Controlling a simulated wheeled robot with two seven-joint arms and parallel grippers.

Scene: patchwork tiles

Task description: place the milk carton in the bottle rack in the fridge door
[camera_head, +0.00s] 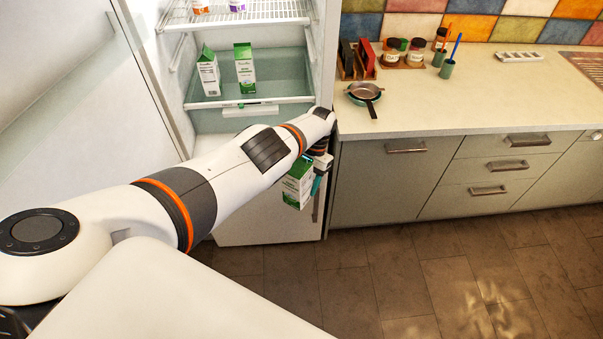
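A green-and-white milk carton (297,187) hangs in front of the fridge's lower white front, partly hidden by my arm. My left gripper (317,180), with teal fingers, is at the carton's right side and appears shut on it. My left arm reaches across the view from the lower left and hides part of the fridge. The fridge (195,120) stands open. A large white panel (70,90) at the left looks like its opened door. No bottle rack can be made out on it. My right gripper is not in view.
A counter (440,105) with jars and a pan (364,91) adjoins at right. Open tiled floor (420,280) lies in front.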

